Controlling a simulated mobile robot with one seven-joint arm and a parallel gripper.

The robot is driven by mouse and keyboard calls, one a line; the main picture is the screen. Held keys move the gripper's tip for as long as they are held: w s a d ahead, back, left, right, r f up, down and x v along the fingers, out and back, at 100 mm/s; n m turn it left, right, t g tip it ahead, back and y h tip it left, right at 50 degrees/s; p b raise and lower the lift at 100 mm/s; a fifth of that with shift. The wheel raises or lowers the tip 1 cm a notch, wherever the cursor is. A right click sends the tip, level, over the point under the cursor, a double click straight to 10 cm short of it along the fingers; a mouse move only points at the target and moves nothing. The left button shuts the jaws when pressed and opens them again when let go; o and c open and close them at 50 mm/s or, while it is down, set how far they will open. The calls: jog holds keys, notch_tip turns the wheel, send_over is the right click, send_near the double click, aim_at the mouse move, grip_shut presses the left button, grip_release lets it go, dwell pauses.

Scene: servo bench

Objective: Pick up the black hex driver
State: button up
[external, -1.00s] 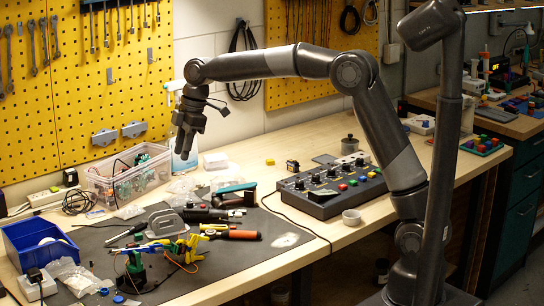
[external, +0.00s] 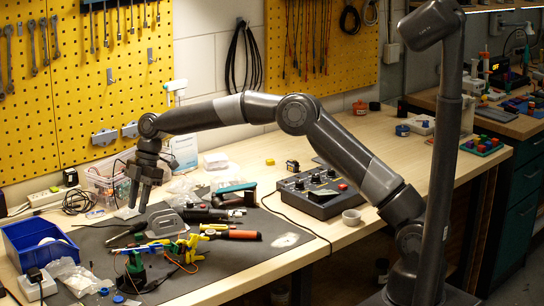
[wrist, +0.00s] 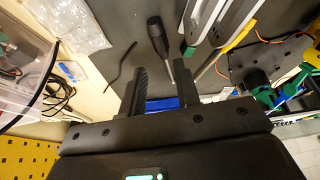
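The black hex driver (wrist: 157,36) lies on the dark mat in the wrist view, its thick black handle toward the top and its thin shaft pointing down between my fingers. In the external view the driver (external: 136,229) lies near the mat's left-back part, below my gripper. My gripper (wrist: 161,68) is open and empty, with one finger on each side of the shaft's line in the picture. In the external view my gripper (external: 138,206) points down above the mat; its exact height over the driver is hard to tell.
A blue bin (external: 38,238) stands left of the driver. A green and yellow servo arm (external: 170,246) stands in front of it. Grey tools (external: 165,222) lie just right. A clear box (external: 106,184) is behind. A thin bent black rod (wrist: 120,66) lies beside the driver in the wrist view.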

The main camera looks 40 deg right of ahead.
aim_at(126, 233)
jog(key=shift+x, duration=2.75)
jog(key=shift+s+d+f, duration=0.1)
jog(key=shift+s, duration=0.05)
grip_shut()
